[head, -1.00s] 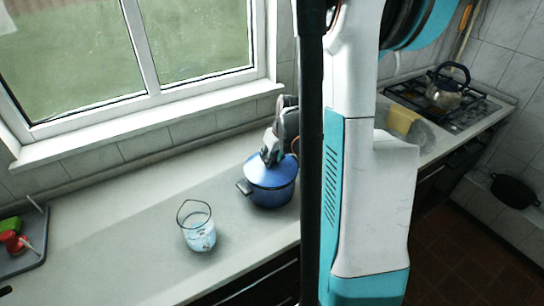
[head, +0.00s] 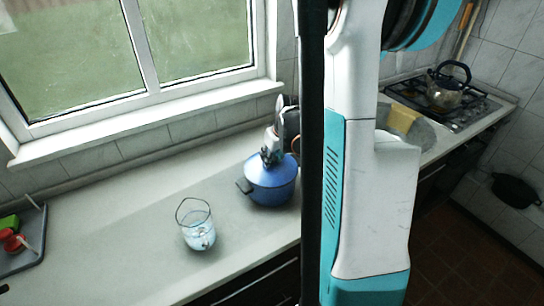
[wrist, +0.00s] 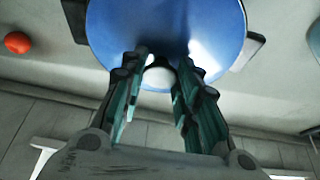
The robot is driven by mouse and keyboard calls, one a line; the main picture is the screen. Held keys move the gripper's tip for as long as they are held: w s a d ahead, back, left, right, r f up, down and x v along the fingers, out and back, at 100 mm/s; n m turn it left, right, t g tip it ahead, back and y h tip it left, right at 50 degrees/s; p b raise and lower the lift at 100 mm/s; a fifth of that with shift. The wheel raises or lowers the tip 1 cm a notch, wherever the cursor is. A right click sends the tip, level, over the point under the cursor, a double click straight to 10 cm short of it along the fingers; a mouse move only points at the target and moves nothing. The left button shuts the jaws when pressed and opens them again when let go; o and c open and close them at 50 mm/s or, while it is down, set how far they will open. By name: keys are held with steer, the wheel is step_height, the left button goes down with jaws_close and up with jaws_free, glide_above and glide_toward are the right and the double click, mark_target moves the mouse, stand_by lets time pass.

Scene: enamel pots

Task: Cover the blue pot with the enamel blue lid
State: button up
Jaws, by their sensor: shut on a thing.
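The blue pot (head: 272,194) stands on the counter, left of my arm column, with a dark side handle on its left. The enamel blue lid (head: 258,168) sits over the pot's mouth and looks about level; a small gap under it cannot be ruled out. In the wrist view the lid (wrist: 115,25) fills the top, with dark pot handles (wrist: 75,18) showing past its edge. My gripper (head: 268,157) is above the lid's middle. In the wrist view its fingers (wrist: 163,70) are shut on the lid's knob, which is partly hidden.
A pale glass-like container with a wire handle (head: 197,232) stands left of the pot. A grey tray (head: 30,255) with red and green things is at far left. A round orange thing (wrist: 18,42) lies near the pot. A kettle (head: 446,92) stands on the stove.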

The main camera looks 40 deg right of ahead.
stand_by(0.3)
steer(key=o, duration=1.1)
steer(key=shift+o, duration=0.2)
steer(key=v, duration=1.2)
